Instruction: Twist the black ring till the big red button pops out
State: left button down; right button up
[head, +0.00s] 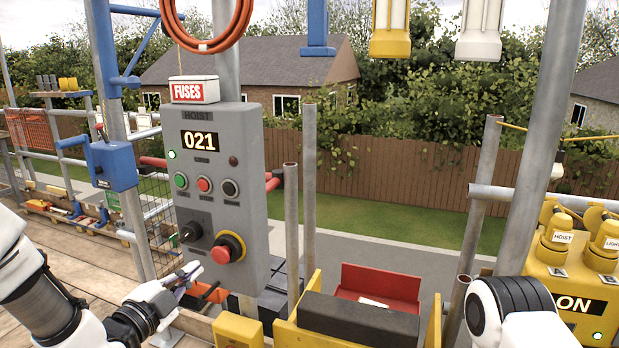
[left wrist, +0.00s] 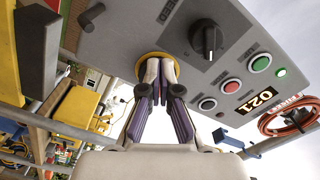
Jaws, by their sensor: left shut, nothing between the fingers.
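The big red button (head: 221,254) sits low on the front of the grey hoist control box (head: 232,165). The black ring (head: 235,241) shows as a dark collar behind it, over a yellow round plate. My left gripper (head: 192,272) is shut and empty, just left of and below the button. In the left wrist view its fingers (left wrist: 160,68) point at the yellow plate (left wrist: 143,62) and hide the button and ring. I cannot tell whether the fingertips touch the button. My right gripper is out of view; only part of my right arm shows.
A black selector knob (head: 191,232) is left of the button. Green, red and black small buttons (head: 204,185) sit above, under a display reading 021. A yellow bin with a red and a dark block (head: 358,318) stands to the right, among upright grey poles (head: 309,190).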

pick_arm(q)
jog(key=shift+s+a, duration=0.2)
jog(key=shift+s, duration=0.35)
jog(key=shift+d, duration=0.1)
jog(key=w+d+n+p, duration=0.1)
jog(key=n, duration=0.1)
jog(key=w+d+f+n+p, duration=0.1)
jog(key=w+d+n, duration=0.1)
jog(key=w+d+f+n+p, duration=0.1)
jog(key=d+n, duration=0.1)
jog(key=shift+w+f, duration=0.15)
jog(key=shift+w, duration=0.1)
